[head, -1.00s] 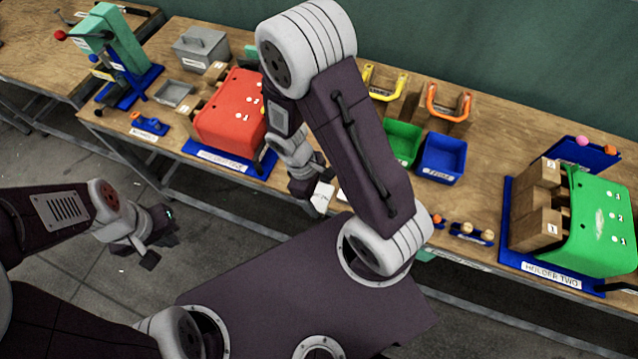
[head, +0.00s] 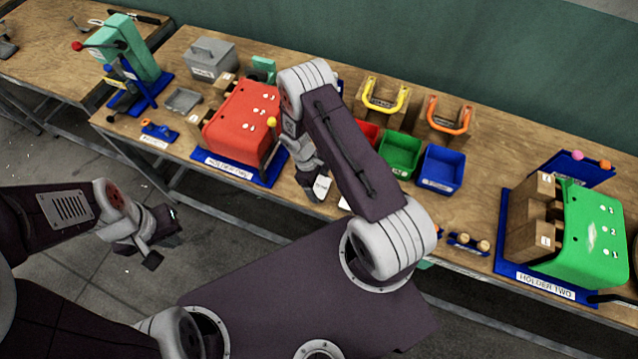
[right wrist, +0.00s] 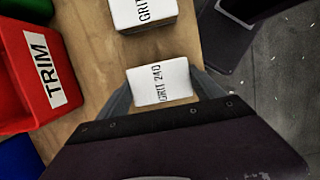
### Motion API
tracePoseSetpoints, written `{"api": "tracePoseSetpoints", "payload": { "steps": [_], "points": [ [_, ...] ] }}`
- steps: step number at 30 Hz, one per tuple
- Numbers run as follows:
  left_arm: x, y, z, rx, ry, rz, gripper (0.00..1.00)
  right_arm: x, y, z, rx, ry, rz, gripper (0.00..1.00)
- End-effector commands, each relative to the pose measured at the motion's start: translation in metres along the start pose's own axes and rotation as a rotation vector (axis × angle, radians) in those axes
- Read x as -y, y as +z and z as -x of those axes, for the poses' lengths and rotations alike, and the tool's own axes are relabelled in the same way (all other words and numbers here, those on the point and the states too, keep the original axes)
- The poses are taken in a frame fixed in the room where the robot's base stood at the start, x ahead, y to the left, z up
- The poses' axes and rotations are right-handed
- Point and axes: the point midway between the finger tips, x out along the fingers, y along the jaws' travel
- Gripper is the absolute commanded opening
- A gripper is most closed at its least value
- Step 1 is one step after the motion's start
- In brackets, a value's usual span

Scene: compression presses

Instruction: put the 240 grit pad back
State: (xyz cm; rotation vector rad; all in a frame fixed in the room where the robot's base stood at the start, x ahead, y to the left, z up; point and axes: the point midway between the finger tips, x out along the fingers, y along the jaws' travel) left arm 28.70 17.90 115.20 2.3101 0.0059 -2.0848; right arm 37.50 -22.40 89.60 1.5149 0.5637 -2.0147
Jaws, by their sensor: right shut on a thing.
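The 240 grit pad is a white block (right wrist: 160,85) marked "GRIT 240" in the right wrist view. My right gripper (head: 311,180) is shut on it, with one finger on each side. In the head view the pad (head: 322,186) shows near the bench's front edge, below the gripper. I cannot tell whether it touches the bench. A second white pad (right wrist: 144,12) marked "GRIT" lies beside it, apart, its number cut off; in the head view it is partly hidden behind my right arm (head: 344,203). My left gripper (head: 160,238) is open and empty over the floor.
A red bin (right wrist: 18,95) marked "TRIM" stands behind the pads. Green (head: 402,157) and blue (head: 441,170) bins stand to its right. A red holder (head: 241,122) is left of my right gripper; a green holder (head: 592,235) stands far right. Bare wood lies around the pad.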

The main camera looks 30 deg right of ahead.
Motion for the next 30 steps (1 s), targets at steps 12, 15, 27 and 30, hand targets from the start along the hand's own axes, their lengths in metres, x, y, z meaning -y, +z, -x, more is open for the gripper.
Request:
{"api": "tracePoseSetpoints", "payload": {
  "steps": [12,15,27,30],
  "points": [
    [0.0,0.0,-0.004,0.0,0.0,0.0,0.0,0.0,-0.001,-0.003,0.0,0.0,0.0,0.98],
    [0.0,0.0,-0.004,0.0,0.0,0.0,0.0,0.0,-0.001,-0.003,0.0,0.0,0.0,0.98],
    [0.0,0.001,-0.009,0.0,0.0,0.0,0.0,-0.001,-0.002,0.021,-0.005,0.004,-0.001,0.98],
    [0.0,0.002,-0.016,0.0,0.0,0.0,0.0,-0.001,-0.002,0.045,-0.006,0.005,-0.001,0.98]
  ]
}}
